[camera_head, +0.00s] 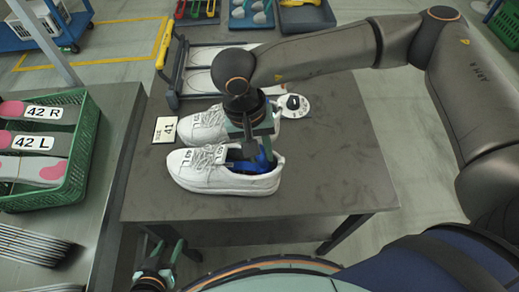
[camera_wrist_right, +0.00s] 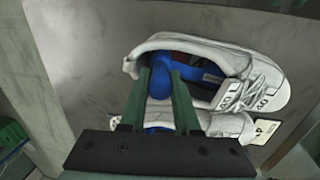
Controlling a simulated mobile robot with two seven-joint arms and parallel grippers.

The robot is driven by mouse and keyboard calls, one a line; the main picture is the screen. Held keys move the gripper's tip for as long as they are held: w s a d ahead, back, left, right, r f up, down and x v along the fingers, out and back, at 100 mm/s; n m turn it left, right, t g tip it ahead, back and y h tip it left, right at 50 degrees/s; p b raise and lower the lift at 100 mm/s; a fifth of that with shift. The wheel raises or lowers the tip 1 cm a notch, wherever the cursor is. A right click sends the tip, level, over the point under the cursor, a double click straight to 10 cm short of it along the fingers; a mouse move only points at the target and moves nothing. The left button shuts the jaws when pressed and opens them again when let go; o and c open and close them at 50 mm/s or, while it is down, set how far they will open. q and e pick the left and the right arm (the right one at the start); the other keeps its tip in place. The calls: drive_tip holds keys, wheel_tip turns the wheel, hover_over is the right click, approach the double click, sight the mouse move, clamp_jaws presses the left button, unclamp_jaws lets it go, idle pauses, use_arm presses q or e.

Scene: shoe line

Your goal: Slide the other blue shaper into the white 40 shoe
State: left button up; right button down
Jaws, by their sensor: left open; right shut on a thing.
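Two white shoes stand side by side on the grey table: the near one (camera_head: 215,180) and the far one (camera_head: 203,126), partly hidden behind it. My right gripper (camera_head: 252,150) is over the near shoe's opening, shut on a blue shaper (camera_head: 262,162). The wrist view shows the blue shaper (camera_wrist_right: 161,80) between the green fingers, with its front part inside the near shoe (camera_wrist_right: 185,46). More blue shows lower down by the far shoe (camera_wrist_right: 230,124), partly hidden by the fingers. My left gripper (camera_head: 161,250) is open and empty, low beside the table's front edge.
A green crate (camera_head: 75,170) is at left. The table's right side (camera_head: 345,160) is clear.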

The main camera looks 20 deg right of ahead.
drive_tip(key=c, duration=0.6)
unclamp_jaws()
use_arm(q)
drive_tip(key=shift+s+a+f, duration=0.1)
drive_tip(key=shift+s, duration=0.1)
use_arm(e)
drive_tip(key=shift+o, duration=0.2)
use_arm(q)
drive_tip(key=shift+s, duration=0.1)
use_arm(e)
drive_tip(key=shift+r+p, duration=0.4)
drive_tip(key=shift+r, duration=0.85)
use_arm(q)
drive_tip(key=shift+w+r, duration=0.2)
drive_tip(key=shift+r, duration=0.3)
use_arm(e)
drive_tip(key=shift+r, duration=0.3)
